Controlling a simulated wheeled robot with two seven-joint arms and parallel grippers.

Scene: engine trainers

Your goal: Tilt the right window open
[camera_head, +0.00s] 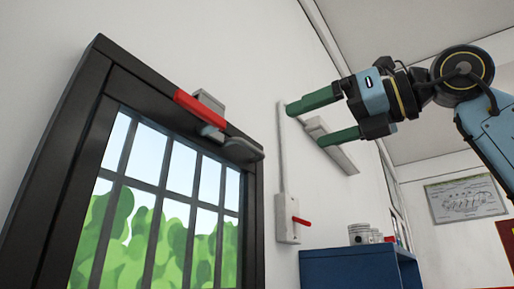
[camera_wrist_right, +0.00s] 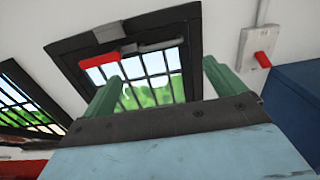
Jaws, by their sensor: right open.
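The right window (camera_head: 252,215) has a dark frame and thin bars across its panes, with green bushes and sky behind. A red bar (camera_head: 205,110) and a grey curved lever (camera_head: 235,145) sit at its top edge. In the wrist view the red bar (camera_wrist_right: 100,60) shows at the window's upper left. The sash looks flush with its frame. My right gripper (camera_head: 305,124) has green fingers spread apart with nothing between them, to the right of the window and apart from it. In the wrist view its fingers (camera_wrist_right: 160,70) point towards the window. My left gripper is not in view.
A wall box with a red lever (camera_head: 290,222) and a conduit stand right of the window. A blue cabinet (camera_head: 350,268) with metal parts on top (camera_head: 362,234) is at lower right. A second window (camera_wrist_right: 28,100) shows at left in the wrist view. A poster (camera_head: 465,199) hangs behind.

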